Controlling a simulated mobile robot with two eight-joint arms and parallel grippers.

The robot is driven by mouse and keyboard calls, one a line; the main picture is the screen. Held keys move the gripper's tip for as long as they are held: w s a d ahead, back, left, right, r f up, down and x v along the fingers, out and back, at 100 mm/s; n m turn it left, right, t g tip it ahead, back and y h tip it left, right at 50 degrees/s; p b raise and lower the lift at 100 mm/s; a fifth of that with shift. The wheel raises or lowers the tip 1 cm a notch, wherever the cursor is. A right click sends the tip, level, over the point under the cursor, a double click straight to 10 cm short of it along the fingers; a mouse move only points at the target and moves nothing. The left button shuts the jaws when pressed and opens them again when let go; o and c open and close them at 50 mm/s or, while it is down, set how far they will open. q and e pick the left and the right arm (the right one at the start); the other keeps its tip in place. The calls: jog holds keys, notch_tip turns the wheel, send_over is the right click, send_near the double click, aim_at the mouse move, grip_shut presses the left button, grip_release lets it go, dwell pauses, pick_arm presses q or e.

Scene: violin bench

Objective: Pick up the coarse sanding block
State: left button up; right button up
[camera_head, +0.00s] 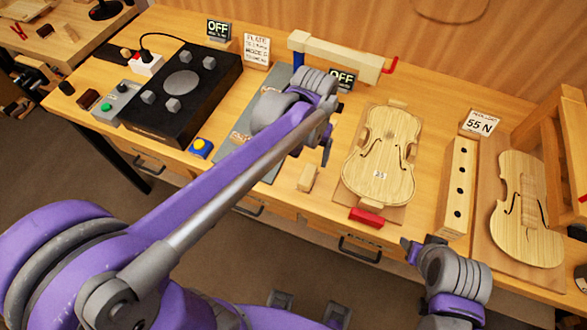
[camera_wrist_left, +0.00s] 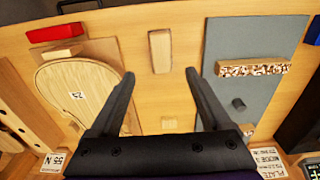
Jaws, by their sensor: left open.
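My left gripper (camera_head: 326,148) is open and empty above the bench; its two fingers (camera_wrist_left: 160,76) frame the lower middle of the left wrist view. A plain tan block (camera_wrist_left: 160,52) lies beyond the fingertips, between the violin plate and the grey mat; it also shows in the head view (camera_head: 307,178). A speckled brown-and-white block (camera_wrist_left: 252,68) lies on the grey mat (camera_wrist_left: 245,35). I cannot tell for certain which block is the coarse one. A red block (camera_wrist_left: 55,32) lies beside the violin plate (camera_wrist_left: 80,95). My right gripper (camera_head: 410,250) is near the front edge, its opening unclear.
A black box with knobs (camera_head: 182,82) stands at the left, with a blue-and-yellow button (camera_head: 201,148) nearby. A drilled wooden bar (camera_head: 459,187) and a violin body (camera_head: 525,210) lie at the right. Bare bench surrounds the tan block.

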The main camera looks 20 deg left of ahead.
pick_arm(q)
jog(key=w, duration=0.1)
send_over(308, 173)
jog(key=f, duration=0.5)
jog(key=shift+w+d, duration=0.1)
jog(key=shift+d, duration=0.15)
jog(key=f, duration=0.6)
jog(key=shift+a, duration=0.2)
jog(key=shift+r, duration=0.1)
grip_shut()
